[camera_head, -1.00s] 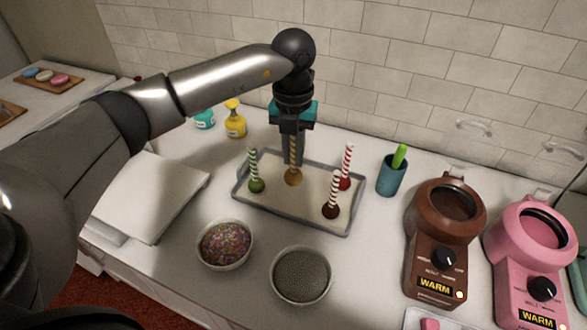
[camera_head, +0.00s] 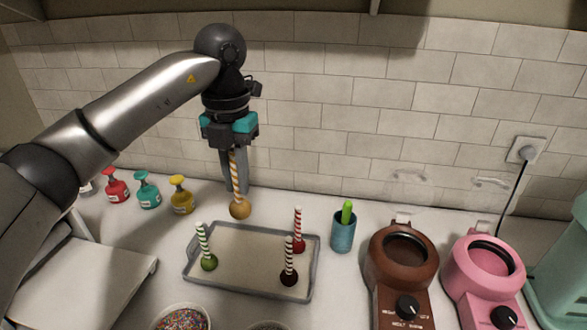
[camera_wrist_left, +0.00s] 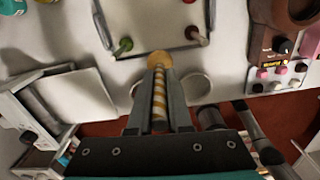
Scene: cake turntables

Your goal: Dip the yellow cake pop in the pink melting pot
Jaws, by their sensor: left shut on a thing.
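My left gripper (camera_head: 237,180) is shut on the striped stick of the yellow cake pop (camera_head: 240,209). The pop hangs ball down, apart from and above the back edge of the tray (camera_head: 313,271). In the left wrist view, the yellow ball (camera_wrist_left: 160,60) shows just beyond the fingertips (camera_wrist_left: 158,82), with its yellow-and-white stick between them. The pink melting pot (camera_head: 458,270) stands at the far right of the counter, its round opening facing up. It is well to the right of my left gripper. My right gripper is not in view.
The tray also holds upright green (camera_head: 209,262), red (camera_head: 299,245) and dark brown (camera_head: 289,277) cake pops. A teal cup (camera_head: 343,236) and the brown melting pot (camera_head: 375,270) stand between the tray and the pink pot. Bottles (camera_head: 148,194) line the back left. The tiled wall is behind.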

